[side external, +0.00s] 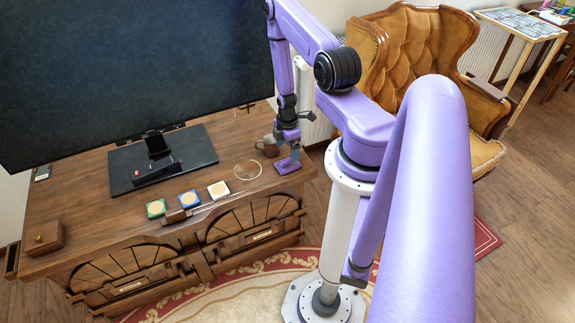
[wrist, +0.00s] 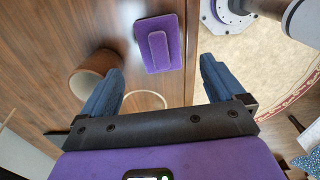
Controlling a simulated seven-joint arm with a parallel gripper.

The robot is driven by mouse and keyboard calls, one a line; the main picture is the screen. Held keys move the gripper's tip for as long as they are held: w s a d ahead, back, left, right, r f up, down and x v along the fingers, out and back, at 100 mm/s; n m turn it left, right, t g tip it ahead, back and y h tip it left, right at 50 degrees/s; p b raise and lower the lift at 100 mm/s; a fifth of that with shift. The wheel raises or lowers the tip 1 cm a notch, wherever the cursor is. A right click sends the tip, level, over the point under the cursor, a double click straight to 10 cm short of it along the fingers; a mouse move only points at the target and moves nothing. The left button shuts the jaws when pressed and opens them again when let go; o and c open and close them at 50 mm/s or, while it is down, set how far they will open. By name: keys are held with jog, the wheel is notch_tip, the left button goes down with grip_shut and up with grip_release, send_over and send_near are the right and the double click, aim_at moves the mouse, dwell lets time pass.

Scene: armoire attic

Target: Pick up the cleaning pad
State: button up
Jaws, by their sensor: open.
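The cleaning pad (wrist: 172,32) is a flat purple rectangle with a raised grip strip on top. It lies on the brown wooden desk top near the edge. It also shows in the side external view as a purple patch (side external: 287,167) at the desk's right end. My gripper (wrist: 162,68) is open, with its two blue-grey fingers apart and nothing between them. In the wrist view the pad appears beyond the fingertips, between the lines of the two fingers. In the side external view my gripper (side external: 288,138) hangs just above the pad.
A brown mug (wrist: 92,75) stands close to my gripper's left finger in the wrist view. A thin pale ring (side external: 248,170) lies near it on the desk (side external: 80,190). An armchair (side external: 420,50) is behind.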

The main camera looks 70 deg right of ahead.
aim_at(287, 161)
jog(key=shift+f, duration=3.2)
jog(key=c, duration=1.1)
